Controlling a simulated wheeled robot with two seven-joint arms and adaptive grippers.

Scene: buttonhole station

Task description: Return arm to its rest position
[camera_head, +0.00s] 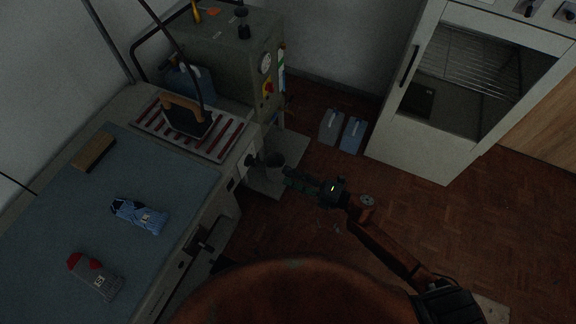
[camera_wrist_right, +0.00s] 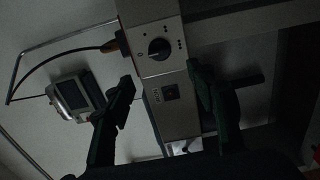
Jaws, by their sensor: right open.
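My right arm comes in from the lower right in the head view, over the wooden floor. Its gripper (camera_head: 290,182) points left, toward the front edge of the ironing table (camera_head: 196,222). In the right wrist view the two dark fingers stand apart, and the gap between them (camera_wrist_right: 163,85) holds nothing. Behind that gap is a grey panel with a black rotary knob (camera_wrist_right: 159,49). How far the fingertips are from the panel is hard to tell. My left gripper does not show.
An iron (camera_head: 187,118) rests on the striped stand. Two folded garments, one blue (camera_head: 140,215) and one grey and red (camera_head: 94,276), and a wooden block (camera_head: 94,152) lie on the table. A white glass-door cabinet (camera_head: 420,125) and two containers (camera_head: 352,135) stand behind. Floor at right is clear.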

